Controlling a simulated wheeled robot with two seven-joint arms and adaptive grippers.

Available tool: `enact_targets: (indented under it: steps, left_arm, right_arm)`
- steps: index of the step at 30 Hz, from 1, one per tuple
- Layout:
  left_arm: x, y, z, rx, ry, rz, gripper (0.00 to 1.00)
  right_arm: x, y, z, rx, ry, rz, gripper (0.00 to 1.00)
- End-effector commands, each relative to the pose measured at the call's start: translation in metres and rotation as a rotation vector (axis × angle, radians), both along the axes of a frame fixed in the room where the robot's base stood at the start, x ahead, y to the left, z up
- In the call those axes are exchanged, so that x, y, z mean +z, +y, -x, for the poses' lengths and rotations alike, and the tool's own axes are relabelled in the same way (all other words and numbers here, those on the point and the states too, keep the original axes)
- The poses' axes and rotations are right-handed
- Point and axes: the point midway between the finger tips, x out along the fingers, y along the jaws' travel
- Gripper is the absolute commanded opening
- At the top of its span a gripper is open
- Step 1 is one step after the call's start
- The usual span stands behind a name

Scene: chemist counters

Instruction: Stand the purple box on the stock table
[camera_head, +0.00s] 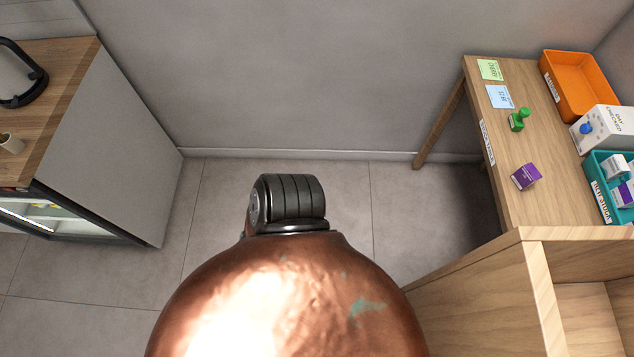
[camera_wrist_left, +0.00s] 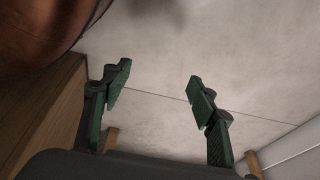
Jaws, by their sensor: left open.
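A small purple box (camera_head: 525,177) with a white label is on the wooden stock table (camera_head: 515,206) at the right of the head view, near the table's left edge. I cannot tell whether it stands upright or lies on a side. Another purple-and-white box (camera_head: 624,194) sits in a teal tray at the right edge. My left gripper (camera_wrist_left: 160,85) shows in the left wrist view, its green-padded fingers wide apart with nothing between them, over floor. It cannot be made out in the head view. My right gripper is not in view.
On the table are an orange tray (camera_head: 578,88), a white carton (camera_head: 603,130), a green stamp-like object (camera_head: 518,120), cards and the teal tray (camera_head: 603,188). A wooden shelf unit (camera_head: 480,290) stands in front. A counter (camera_head: 110,140) is at left, with open floor between.

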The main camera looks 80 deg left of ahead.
Motion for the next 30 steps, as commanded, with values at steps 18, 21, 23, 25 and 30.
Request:
enact_targets:
  steps: [18,21,23,25,30]
  left_arm:
    - [-0.04,0.029,0.209,-0.003,0.32,-0.027,0.54]
    - [-0.04,0.029,0.209,-0.003,0.32,-0.027,0.54]
    - [-0.04,0.029,0.209,-0.002,0.319,-0.026,0.54]
    - [-0.04,0.029,0.208,-0.002,0.319,-0.026,0.54]
    - [-0.041,0.029,0.208,-0.002,0.319,-0.026,0.54]
  right_arm:
    - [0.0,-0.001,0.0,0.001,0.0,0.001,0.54]
    - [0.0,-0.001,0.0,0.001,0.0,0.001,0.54]
    - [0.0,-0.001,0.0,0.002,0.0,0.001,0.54]
    - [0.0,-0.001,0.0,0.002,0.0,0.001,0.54]
    - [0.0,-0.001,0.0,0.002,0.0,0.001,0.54]
